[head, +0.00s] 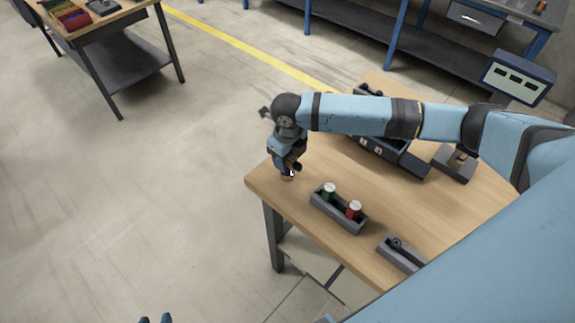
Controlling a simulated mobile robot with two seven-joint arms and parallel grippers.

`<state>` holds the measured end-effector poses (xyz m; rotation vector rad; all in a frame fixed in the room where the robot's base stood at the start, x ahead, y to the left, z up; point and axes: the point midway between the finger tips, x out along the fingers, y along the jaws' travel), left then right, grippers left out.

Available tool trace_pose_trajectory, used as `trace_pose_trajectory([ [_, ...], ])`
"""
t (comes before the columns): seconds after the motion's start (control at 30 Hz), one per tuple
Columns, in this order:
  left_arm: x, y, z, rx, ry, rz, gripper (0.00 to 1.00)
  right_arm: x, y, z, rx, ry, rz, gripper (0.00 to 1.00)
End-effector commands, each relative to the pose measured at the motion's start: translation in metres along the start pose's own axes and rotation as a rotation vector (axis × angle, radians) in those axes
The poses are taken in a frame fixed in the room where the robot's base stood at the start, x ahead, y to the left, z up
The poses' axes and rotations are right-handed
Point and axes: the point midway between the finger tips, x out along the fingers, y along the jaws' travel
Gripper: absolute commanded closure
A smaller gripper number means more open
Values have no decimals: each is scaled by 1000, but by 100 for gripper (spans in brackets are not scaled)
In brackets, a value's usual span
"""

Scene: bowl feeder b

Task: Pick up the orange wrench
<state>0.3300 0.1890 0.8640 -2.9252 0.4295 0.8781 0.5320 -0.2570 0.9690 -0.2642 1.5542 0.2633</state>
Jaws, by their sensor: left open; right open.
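I cannot make out an orange wrench anywhere in the head view. My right gripper (290,172) is open and points down at the left corner of the wooden workbench (440,215). A small pale round thing (287,178) shows right below it, partly hidden; I cannot tell if they touch. My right arm crosses above the bench and hides part of its far side. My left gripper (155,320) shows only as two separated blue tips at the bottom edge, open, over the floor and away from the bench.
A grey tray (339,212) holds a green and a red spool. Another grey holder (400,254) with a dark tool stands nearer. Another table (100,22) stands far left; floor between is clear.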

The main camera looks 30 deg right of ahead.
Motion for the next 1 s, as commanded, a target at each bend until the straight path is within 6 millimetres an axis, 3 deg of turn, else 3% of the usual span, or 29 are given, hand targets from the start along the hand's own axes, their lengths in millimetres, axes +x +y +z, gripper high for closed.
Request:
trace_pose_trajectory([
  [0.83, -4, -4, 0, 3, -7, -7, 57, 4, 0, 0, 0, 0, 0, 47],
  [1.0, -4, -4, -1, 3, -5, -7, 57, 4, 0, 0, 0, 0, 0, 84],
])
